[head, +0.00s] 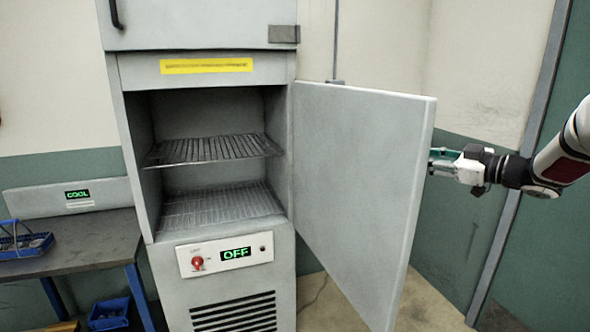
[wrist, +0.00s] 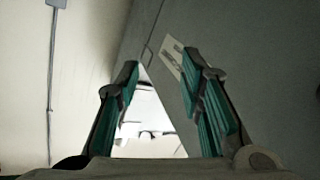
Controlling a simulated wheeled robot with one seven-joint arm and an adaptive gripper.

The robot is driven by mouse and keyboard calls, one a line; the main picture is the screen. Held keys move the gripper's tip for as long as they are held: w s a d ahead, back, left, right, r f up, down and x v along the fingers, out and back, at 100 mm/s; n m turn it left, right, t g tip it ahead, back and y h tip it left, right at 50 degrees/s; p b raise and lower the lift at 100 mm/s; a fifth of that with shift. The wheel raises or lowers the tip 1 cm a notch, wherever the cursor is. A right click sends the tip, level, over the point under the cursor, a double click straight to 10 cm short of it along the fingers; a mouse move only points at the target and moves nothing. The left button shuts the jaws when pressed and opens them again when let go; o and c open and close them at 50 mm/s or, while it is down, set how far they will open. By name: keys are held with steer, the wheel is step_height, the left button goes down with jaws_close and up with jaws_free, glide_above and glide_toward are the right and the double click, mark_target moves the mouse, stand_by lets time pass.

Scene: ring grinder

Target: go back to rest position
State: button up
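My gripper (head: 436,163) is at the right in the head view, beside the outer edge of the open cabinet door (head: 365,190). Its tips are partly hidden behind that edge. In the wrist view my gripper (wrist: 165,75) shows two teal-padded fingers spread apart with a gap between them. Nothing is held between them. A grey door-like surface with a light plate (wrist: 172,58) fills the right of the wrist view, behind the right finger. I cannot tell whether a finger touches it.
The cabinet (head: 140,220) stands open with two empty wire racks (head: 215,150). Its panel (head: 225,254) reads OFF. At the left, a table (head: 90,243) bears a blue basket (head: 25,243). A blue bin (head: 109,314) is below. Walls and a green door (head: 555,240) lie behind my arm.

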step_height(320, 180, up, 9)
steer(key=a+m+t+h, duration=0.1)
steer(key=m+t+h, duration=0.25)
steer(key=h, duration=0.35)
steer(key=s+r+m+h, duration=0.3)
steer(key=s+m+h, duration=0.2)
steer(key=s, duration=0.2)
steer(key=s+a+f+m+g, duration=0.1)
steer(key=s+a+f+g, duration=0.2)
steer(key=s, duration=0.8)
steer(key=s+a+f+m+g+y, duration=0.1)
steer(key=s+a+f+g, duration=0.3)
steer(key=s, duration=0.8)
steer(key=s+a+f+m+g, duration=0.1)
steer(key=s+a+f+g, duration=0.3)
steer(key=s+a+f, duration=0.3)
steer(key=s+f, duration=0.2)
steer(key=s, duration=0.3)
steer(key=shift+f+m, duration=0.3)
steer(key=shift+m, duration=0.05)
